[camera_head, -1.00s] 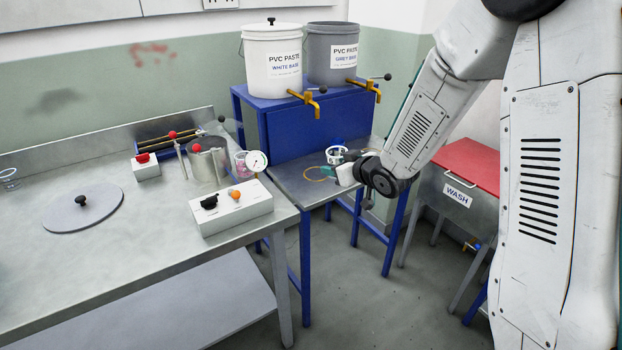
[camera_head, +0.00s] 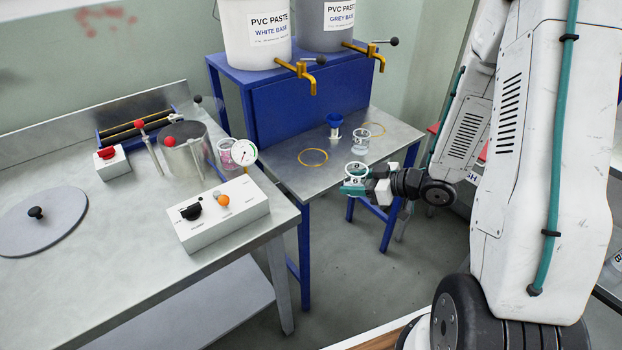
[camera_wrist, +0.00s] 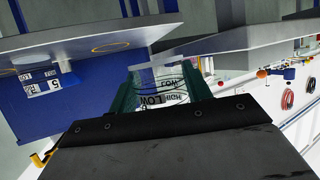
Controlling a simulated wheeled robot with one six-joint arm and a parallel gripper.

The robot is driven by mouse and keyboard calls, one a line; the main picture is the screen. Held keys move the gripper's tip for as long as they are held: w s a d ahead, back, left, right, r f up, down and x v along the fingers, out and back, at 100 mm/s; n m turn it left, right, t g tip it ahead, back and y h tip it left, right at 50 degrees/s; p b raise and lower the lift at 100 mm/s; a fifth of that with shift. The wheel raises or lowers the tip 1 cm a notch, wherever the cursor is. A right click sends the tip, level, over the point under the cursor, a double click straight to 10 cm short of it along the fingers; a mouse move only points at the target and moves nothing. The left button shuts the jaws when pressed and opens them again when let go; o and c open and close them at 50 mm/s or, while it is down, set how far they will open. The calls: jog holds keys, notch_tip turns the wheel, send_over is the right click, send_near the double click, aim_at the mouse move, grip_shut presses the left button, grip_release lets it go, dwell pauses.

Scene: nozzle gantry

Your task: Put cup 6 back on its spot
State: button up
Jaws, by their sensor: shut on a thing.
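Cup 6 (camera_head: 356,170) is a small clear cup with a white rim and a "6" on its side. My gripper (camera_head: 354,187) has green fingers shut on it and holds it roughly upright, off the front right of the small steel table (camera_head: 290,178). In the wrist view, the cup (camera_wrist: 160,86) sits between the green fingers, with "LOW" lettering showing. Two yellow rings mark the table top: a near left ring (camera_head: 313,157) and a far right ring (camera_head: 373,129). Both look empty.
Another clear cup (camera_head: 360,143) and a blue funnel-like piece (camera_head: 335,121) stand on the small table near the far ring. White (camera_head: 257,40) and grey (camera_head: 325,22) paste buckets with brass taps stand behind. A steel bench with a control box (camera_head: 222,213) is left.

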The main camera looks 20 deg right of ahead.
jog(key=shift+s+a+f, duration=0.15)
jog(key=shift+s+a, duration=0.05)
jog(key=shift+s, duration=0.15)
send_over(312, 180)
jog(key=shift+s+d+f, duration=0.1)
jog(key=shift+s+f, duration=0.1)
jog(key=shift+f, duration=0.5)
jog(key=shift+w+f, duration=0.15)
jog(key=shift+f, duration=0.75)
jog(key=shift+w+f, duration=0.1)
jog(key=shift+f, duration=0.8)
jog(key=shift+f, duration=0.1)
jog(key=o, duration=0.9)
jog(key=shift+o, duration=0.2)
